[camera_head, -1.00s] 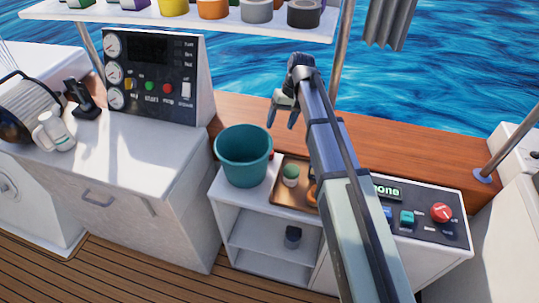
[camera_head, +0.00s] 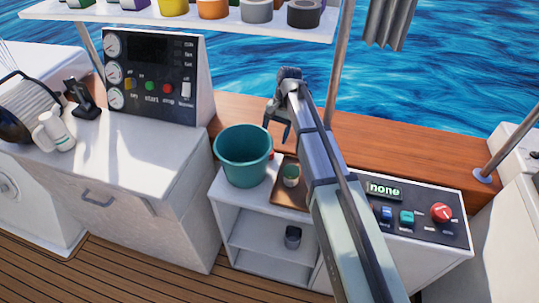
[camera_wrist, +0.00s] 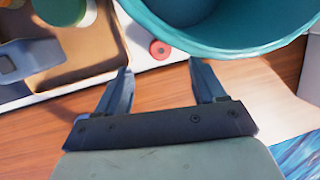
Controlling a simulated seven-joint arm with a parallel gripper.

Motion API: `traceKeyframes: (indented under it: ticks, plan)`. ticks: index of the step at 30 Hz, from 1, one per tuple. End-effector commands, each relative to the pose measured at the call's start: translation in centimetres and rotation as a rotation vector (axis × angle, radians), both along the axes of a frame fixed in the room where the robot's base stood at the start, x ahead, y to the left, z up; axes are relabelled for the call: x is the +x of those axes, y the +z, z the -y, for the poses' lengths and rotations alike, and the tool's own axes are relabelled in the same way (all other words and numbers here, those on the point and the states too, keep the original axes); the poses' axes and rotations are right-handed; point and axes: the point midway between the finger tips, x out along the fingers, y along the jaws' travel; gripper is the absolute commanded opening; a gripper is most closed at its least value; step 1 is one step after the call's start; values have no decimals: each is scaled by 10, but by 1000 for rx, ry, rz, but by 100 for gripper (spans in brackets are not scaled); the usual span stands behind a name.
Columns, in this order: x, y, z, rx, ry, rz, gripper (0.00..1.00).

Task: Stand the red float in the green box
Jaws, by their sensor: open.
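A small round red piece with a pale centre (camera_wrist: 159,50), which may be the red float, sits on the white counter beside a teal bucket (camera_head: 244,157). In the head view only a speck of red shows at the bucket's right side. The bucket rim (camera_wrist: 225,45) fills the top right of the wrist view. I see no clear green box; the bucket is the large green-blue container. My gripper (camera_head: 277,122) is open and empty, above the wooden ledge behind the counter. In the wrist view the red piece lies just beyond the gap between my fingertips (camera_wrist: 160,76).
A brown tray (camera_wrist: 92,70) holding a white-and-green container (camera_head: 291,175) lies right of the bucket. A control panel (camera_head: 420,217) with buttons and a display reading "none" is farther right. A shelf (camera_head: 200,12) with tape-like rolls hangs above.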

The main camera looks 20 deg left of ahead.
Motion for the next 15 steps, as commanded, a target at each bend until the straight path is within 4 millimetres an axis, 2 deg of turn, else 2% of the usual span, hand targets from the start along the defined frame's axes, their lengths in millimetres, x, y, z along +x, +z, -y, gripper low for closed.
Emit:
traceKeyframes:
  ticks: [4, 15]
  plan:
    - [-5, -17, -3, -1, 1, -1, 70]
    - [-7, -34, -5, -1, 1, -2, 70]
